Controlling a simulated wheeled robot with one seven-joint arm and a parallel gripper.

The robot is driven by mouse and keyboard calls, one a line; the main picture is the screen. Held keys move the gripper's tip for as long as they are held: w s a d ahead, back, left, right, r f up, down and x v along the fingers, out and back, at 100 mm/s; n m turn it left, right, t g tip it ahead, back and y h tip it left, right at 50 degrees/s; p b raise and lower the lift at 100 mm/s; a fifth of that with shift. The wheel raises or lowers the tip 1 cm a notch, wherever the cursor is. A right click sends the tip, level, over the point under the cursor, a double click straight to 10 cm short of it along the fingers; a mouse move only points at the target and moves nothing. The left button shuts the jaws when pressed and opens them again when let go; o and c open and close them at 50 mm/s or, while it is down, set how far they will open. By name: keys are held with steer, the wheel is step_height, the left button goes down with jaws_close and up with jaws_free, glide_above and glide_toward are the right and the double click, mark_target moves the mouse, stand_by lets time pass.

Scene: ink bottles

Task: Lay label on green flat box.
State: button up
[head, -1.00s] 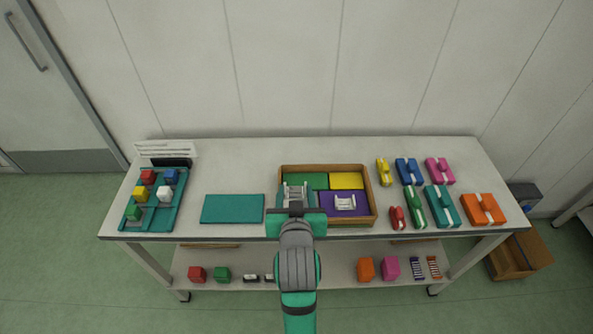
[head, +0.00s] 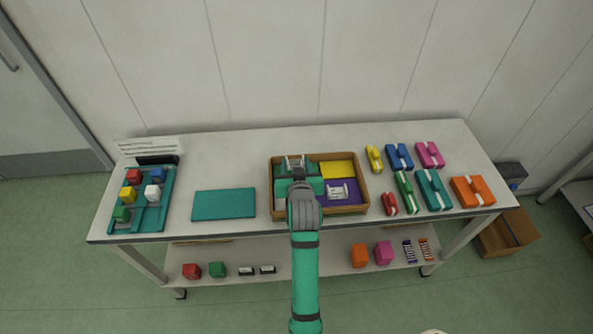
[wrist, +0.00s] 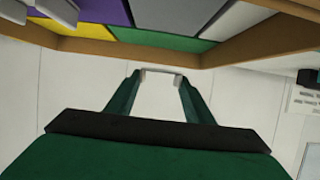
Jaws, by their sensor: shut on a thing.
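My gripper (head: 295,162) is over the back left part of the wooden tray (head: 347,209). It is shut on a small white bracket-shaped label (wrist: 162,73), seen between the fingertips in the wrist view and pale at the fingertips in the head view. The green flat box (wrist: 155,38) lies in the tray beside the yellow one, mostly hidden by my gripper in the head view. The label appears above the box; the height of any gap cannot be told.
In the tray, a yellow flat box (head: 336,169) lies back right and a purple one (head: 353,197) front right, with a similar white label (head: 338,192) on it. A teal mat (head: 224,204) lies left. Several coloured blocks (head: 435,190) stand right.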

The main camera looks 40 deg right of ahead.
steer(key=shift+w+d+f, duration=0.2)
steer(key=shift+d+f, duration=0.05)
steer(key=shift+f, duration=0.1)
steer(key=shift+w+d+f, duration=0.1)
steer(key=shift+d+f, duration=0.05)
steer(key=shift+f, duration=1.6)
steer(key=shift+f, duration=0.15)
steer(key=o, duration=1)
steer(key=shift+r, duration=0.2)
steer(key=v, duration=1.2)
